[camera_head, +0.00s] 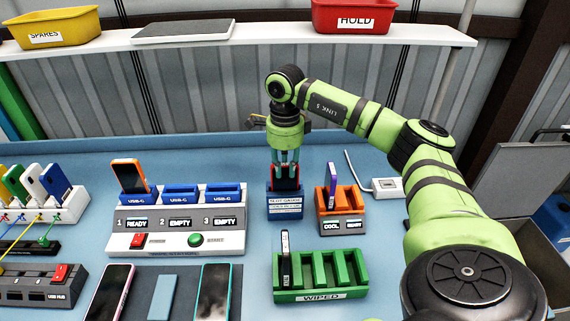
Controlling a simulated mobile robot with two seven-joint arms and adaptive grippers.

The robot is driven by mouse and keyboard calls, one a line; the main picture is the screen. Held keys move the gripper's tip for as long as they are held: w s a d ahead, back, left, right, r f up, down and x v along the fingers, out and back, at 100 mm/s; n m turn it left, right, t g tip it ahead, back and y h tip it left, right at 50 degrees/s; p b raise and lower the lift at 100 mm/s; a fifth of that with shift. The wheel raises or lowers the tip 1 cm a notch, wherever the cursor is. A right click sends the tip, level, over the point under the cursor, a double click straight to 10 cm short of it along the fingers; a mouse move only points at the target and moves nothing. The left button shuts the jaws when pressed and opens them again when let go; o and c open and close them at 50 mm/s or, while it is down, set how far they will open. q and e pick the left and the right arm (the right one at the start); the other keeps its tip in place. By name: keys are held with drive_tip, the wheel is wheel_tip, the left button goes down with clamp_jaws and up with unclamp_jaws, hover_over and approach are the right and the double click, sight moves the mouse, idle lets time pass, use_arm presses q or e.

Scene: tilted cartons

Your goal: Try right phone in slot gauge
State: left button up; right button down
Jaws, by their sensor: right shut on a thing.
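My right gripper (287,162) points down at the blue slot gauge (285,207) in the middle of the table. It is shut on a dark phone with red edges (286,184). The phone is upright, with its lower end at the gauge's top; how deep it sits in the slot is hidden. Two more phones, one pink-edged (111,292) and one teal-edged (214,291), lie flat on a dark mat at the front. My left gripper is not in view.
A charging dock (176,240) left of the gauge holds an orange phone (130,176). An orange rack (340,210) with a purple phone stands close right of the gauge. A green "WIPED" rack (320,275) holding one phone is in front. Blue table behind the dock is clear.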

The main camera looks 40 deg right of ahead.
drive_tip(key=shift+s, duration=0.1)
drive_tip(key=shift+r+p, duration=0.6)
drive_tip(key=shift+p, duration=0.05)
wheel_tip(320, 180, up, 9)
drive_tip(key=p, duration=0.7)
idle(0.3)
